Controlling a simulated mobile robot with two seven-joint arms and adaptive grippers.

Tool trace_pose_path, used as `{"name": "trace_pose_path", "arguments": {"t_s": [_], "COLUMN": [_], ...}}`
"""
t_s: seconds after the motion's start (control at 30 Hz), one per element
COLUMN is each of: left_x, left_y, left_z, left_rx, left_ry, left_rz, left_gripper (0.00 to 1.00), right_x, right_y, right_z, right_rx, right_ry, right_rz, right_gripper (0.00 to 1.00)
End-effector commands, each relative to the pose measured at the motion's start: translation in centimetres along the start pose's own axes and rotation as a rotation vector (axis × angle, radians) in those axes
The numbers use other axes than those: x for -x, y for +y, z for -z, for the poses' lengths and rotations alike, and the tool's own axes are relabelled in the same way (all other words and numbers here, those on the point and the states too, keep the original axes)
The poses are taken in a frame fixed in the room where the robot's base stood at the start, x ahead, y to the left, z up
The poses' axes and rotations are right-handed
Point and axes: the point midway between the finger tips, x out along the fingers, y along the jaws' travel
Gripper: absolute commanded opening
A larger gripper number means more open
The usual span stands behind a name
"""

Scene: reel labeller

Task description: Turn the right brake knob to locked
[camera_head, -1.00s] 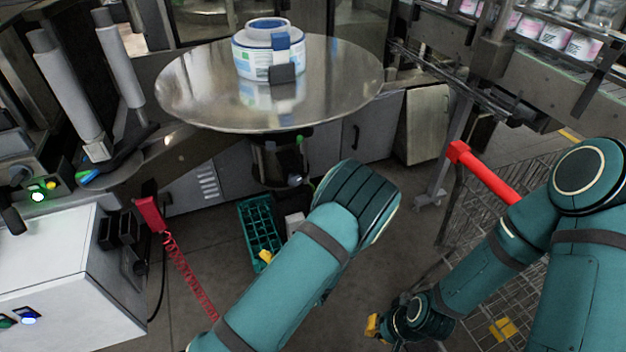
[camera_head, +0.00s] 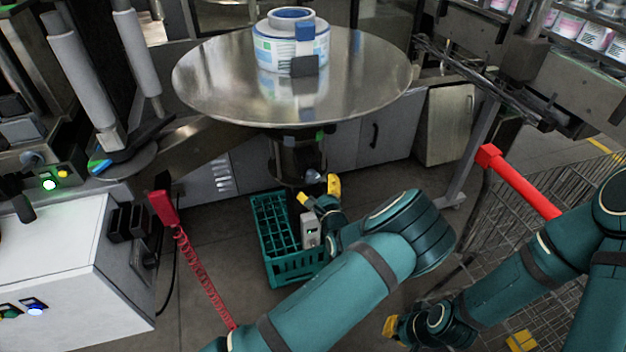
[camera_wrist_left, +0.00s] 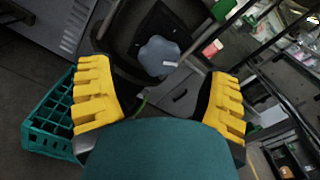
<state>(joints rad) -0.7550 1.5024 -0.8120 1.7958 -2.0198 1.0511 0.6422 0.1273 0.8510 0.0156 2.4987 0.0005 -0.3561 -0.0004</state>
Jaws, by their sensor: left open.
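A grey-blue lobed knob (camera_wrist_left: 158,52) with a small white mark sits on a dark housing in the left wrist view. In the head view the knob (camera_head: 312,176) shows small, low on the dark column under the round metal table. I cannot read a locked or unlocked label on it. My left gripper (camera_head: 319,191) is just in front of the knob. In the left wrist view its yellow fingers (camera_wrist_left: 160,80) are spread wide, with the knob between and beyond them, apart from both. My right gripper (camera_head: 392,328) is low at the bottom right, partly hidden by its arm.
The round metal table (camera_head: 210,85) carries a white-and-blue reel stack (camera_head: 270,52). A green crate (camera_head: 290,272) stands on the floor below my left gripper. A red coiled cord (camera_head: 195,270) hangs at left. A wire cart with a red handle (camera_head: 520,185) stands at right.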

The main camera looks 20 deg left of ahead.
Motion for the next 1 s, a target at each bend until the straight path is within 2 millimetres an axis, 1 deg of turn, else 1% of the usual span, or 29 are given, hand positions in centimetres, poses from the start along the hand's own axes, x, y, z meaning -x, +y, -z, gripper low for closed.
{"name": "trace_pose_path", "arguments": {"t_s": [0.03,0.1,0.2,0.3,0.43,0.67,0.7,0.77,0.8,0.87,0.9,1.0], "left_x": [-1.0,-2.0,-3.2,-3.9,-4.3,-4.4,-4.4,-4.4,-4.4,-4.4,-4.4,-4.4], "left_y": [0.2,0.1,0.1,0.1,0.0,0.0,0.0,0.0,0.0,0.0,0.0,0.0], "left_z": [0.1,0.1,0.1,0.1,0.0,0.0,0.0,0.0,0.0,0.0,0.0,0.0], "left_rx": [0.001,0.000,0.000,-0.001,-0.001,-0.001,-0.001,-0.001,-0.001,-0.001,-0.001,-0.001], "left_ry": [-0.001,-0.001,0.000,0.000,0.001,0.001,0.001,0.001,0.001,0.001,0.001,0.000], "left_rz": [-0.002,0.000,-0.001,0.000,-0.001,-0.001,-0.001,-0.001,-0.001,-0.001,-0.001,-0.001], "left_gripper": [0.78,0.78,0.78,0.78,0.78,0.78,0.71,0.50,0.36,0.15,0.08,0.08], "right_x": [-0.3,-0.5,-0.7,-0.8,-0.8,-0.8,-0.8,-0.8,-0.8,-0.8,-0.8,-0.8], "right_y": [0.1,0.2,0.3,0.3,0.3,0.3,0.3,0.3,0.3,0.3,0.3,0.3], "right_z": [0.0,0.0,0.1,0.1,0.1,0.1,0.1,0.1,0.1,0.1,0.1,0.1], "right_rx": [0.000,0.000,0.000,0.001,0.001,0.001,0.000,0.000,0.000,0.000,0.000,0.000], "right_ry": [0.001,0.002,0.003,0.004,0.005,0.005,0.005,0.005,0.005,0.005,0.005,0.004], "right_rz": [0.000,0.000,0.000,0.000,0.000,0.000,0.000,0.000,0.000,0.000,0.000,0.000], "right_gripper": [0.00,0.00,0.00,0.00,0.00,0.00,0.00,0.00,0.00,0.00,0.00,0.00]}}
